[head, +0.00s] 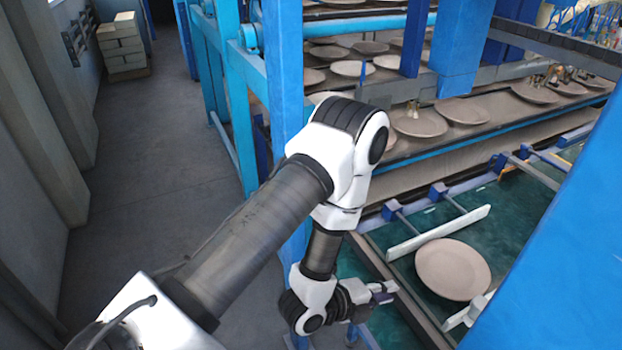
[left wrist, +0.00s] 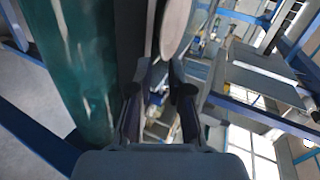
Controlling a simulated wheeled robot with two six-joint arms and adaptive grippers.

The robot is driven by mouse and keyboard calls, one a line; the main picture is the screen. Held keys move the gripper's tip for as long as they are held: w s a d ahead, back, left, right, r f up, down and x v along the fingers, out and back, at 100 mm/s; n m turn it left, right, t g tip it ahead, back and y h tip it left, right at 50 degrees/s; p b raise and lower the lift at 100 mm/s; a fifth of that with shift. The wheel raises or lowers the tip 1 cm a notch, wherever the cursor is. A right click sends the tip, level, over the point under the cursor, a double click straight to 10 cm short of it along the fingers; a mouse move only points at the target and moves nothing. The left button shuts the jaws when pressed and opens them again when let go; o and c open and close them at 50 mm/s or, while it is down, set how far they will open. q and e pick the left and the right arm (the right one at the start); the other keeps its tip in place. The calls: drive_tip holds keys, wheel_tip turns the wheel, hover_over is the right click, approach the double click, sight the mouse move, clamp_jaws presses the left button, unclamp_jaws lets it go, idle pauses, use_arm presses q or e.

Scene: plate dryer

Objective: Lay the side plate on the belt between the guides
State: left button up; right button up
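The side plate (head: 452,269), round and pinkish-beige, lies flat on the green belt (head: 515,215), between the upper white guide (head: 438,233) and the lower white guide (head: 468,311). The lower guide is partly hidden by a blue post. My left gripper (head: 385,291) is at the belt's left edge, just left of the plate and apparently apart from it. In the left wrist view, its two fingers (left wrist: 163,72) stand apart with a gap between them, and a pale plate (left wrist: 175,28) shows just beyond the tips. My right gripper is not in view.
A blue post (head: 550,240) blocks the right side, and another blue post (head: 283,80) stands behind my left arm. A rack with several plates (head: 418,123) is behind the belt. Stacked boxes (head: 122,45) stand far back on the open grey floor at left.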

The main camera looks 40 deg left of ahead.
use_arm(q)
drive_tip(key=s+a+f+n+g+y, duration=0.2)
drive_tip(key=s+f+n+g, duration=0.4)
drive_tip(key=s+n, duration=0.5)
drive_tip(key=s+a+f+n+g+y, duration=0.3)
drive_tip(key=s+f+n+g, duration=0.3)
drive_tip(key=s+f+n, duration=0.2)
drive_tip(key=s+a+n, duration=0.1)
drive_tip(key=s+n, duration=0.1)
drive_tip(key=s, duration=0.1)
drive_tip(key=shift+s+f+n, duration=0.3)
drive_tip(key=shift+n, duration=0.1)
drive_tip(key=shift+a, duration=0.1)
